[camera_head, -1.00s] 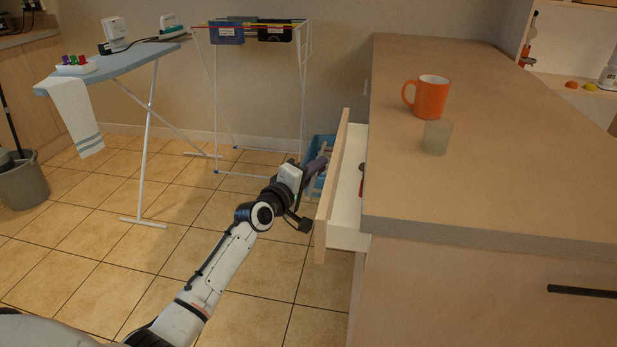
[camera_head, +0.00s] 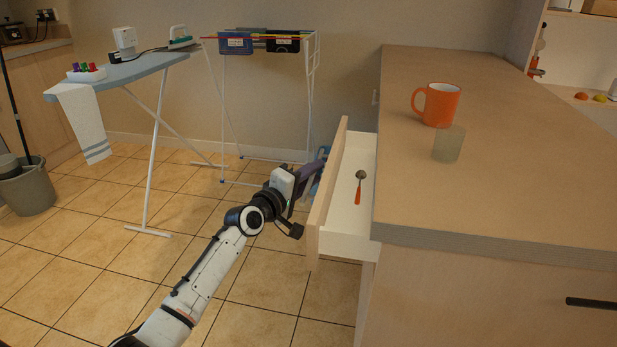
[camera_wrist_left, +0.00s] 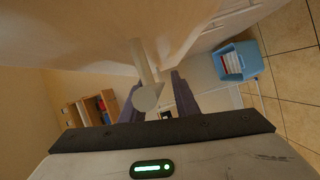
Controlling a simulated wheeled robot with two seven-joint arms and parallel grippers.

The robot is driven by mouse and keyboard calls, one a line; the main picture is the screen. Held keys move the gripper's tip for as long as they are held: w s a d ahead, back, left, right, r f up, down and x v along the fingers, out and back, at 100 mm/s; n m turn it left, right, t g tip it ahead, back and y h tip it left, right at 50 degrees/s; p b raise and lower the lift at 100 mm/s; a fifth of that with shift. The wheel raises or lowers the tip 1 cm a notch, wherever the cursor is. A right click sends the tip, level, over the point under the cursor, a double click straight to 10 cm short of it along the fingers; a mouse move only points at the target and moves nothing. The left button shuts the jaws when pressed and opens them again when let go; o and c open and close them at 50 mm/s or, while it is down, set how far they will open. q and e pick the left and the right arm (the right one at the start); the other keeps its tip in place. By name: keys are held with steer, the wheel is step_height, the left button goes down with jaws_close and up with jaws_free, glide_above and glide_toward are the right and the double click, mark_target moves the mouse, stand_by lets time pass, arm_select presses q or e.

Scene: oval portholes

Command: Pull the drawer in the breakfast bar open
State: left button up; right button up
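The drawer (camera_head: 327,195) in the breakfast bar (camera_head: 490,205) stands well out from the bar's left side, and its white inside shows. A spoon with a red-orange handle (camera_head: 358,192) lies in it. My left gripper (camera_head: 315,168) is at the outer face of the drawer front. In the left wrist view, the pale bar handle (camera_wrist_left: 149,92) lies between the dark fingers of this gripper (camera_wrist_left: 158,100), which appear closed on it. In the head view the handle is hidden behind the drawer front. My right gripper is in neither view.
An orange mug (camera_head: 438,105) and a frosted glass (camera_head: 449,144) stand on the bar top. An ironing board (camera_head: 135,70), a drying rack (camera_head: 310,100) and a bin (camera_head: 28,188) stand to the left. A blue crate (camera_wrist_left: 238,62) is near the drawer. The tiled floor left of the drawer is mostly clear.

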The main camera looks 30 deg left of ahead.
arm_select(q)
steer(key=s+p, duration=0.2)
steer(key=s, duration=0.8)
steer(key=shift+a+r, duration=0.35)
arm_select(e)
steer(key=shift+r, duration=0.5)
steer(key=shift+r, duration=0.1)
arm_select(q)
steer(key=shift+s, duration=0.1)
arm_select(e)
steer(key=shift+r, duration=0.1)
